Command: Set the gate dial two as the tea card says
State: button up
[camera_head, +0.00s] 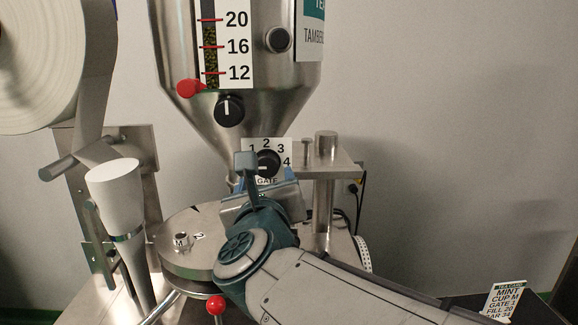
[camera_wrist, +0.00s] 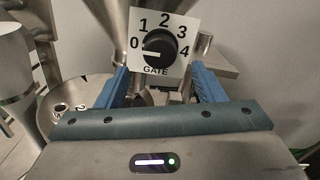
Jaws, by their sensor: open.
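The gate dial is a black round knob (camera_head: 268,163) on a white GATE plate (camera_head: 283,145) below the hopper; it also shows in the wrist view (camera_wrist: 161,46). The plate reads 0 to 4, and the knob's white mark points left, near 0. The tea card (camera_head: 505,299) at the lower right reads MINT, CUP M, GATE 1, FILL 20; its last line is partly cut off. My gripper (camera_head: 266,172) is open in front of the dial. In the wrist view its blue fingers (camera_wrist: 160,75) stand either side of the knob, apart from it.
The steel hopper (camera_head: 185,50) carries a fill scale with a red pointer (camera_head: 190,88) and another black knob (camera_head: 229,110). A round steel turntable (camera_head: 190,265) lies lower left, near a red ball handle (camera_head: 216,304). A post (camera_head: 326,190) stands right of the dial.

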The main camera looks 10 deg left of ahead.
aim_at(267, 169)
jog(key=shift+p+x, duration=0.7)
jog(key=shift+x, duration=2.2)
jog(key=c, duration=1)
